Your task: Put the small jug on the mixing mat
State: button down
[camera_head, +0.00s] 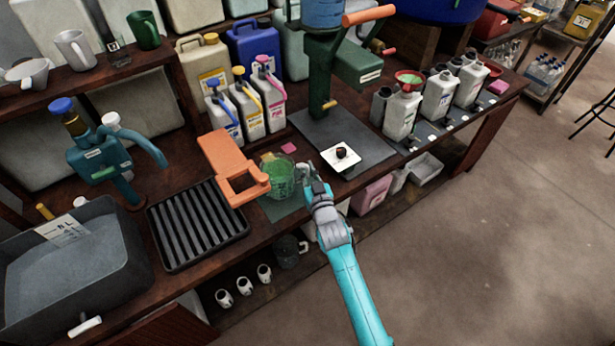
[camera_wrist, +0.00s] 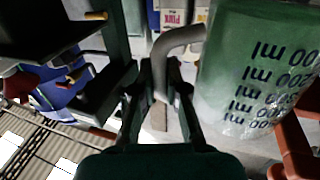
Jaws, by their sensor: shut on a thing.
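A green see-through jug (camera_head: 280,175) with printed ml marks is at the front middle of the bench, over a small dark green mat (camera_head: 284,208). I cannot tell whether it touches that mat. My gripper (camera_head: 311,178) is at its right side, shut on its handle. In the wrist view the grey handle (camera_wrist: 180,42) runs between my fingers (camera_wrist: 162,85), with the jug body (camera_wrist: 255,75) to the right. A larger dark grey mat (camera_head: 367,136) lies behind and right, under a green mixer stand (camera_head: 320,75).
A white square plate with a dark knob (camera_head: 343,157) lies on the grey mat's front part. An orange bracket (camera_head: 225,155) stands close left of the jug. Bottles (camera_head: 245,107) stand behind; white canisters (camera_head: 402,112) stand right. A ribbed black tray (camera_head: 197,225) lies left.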

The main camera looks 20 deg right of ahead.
jog(key=shift+f, duration=1.55)
jog(key=c, duration=1.2)
grip_release()
jog(key=shift+s, duration=0.1)
jog(key=s, duration=1.2)
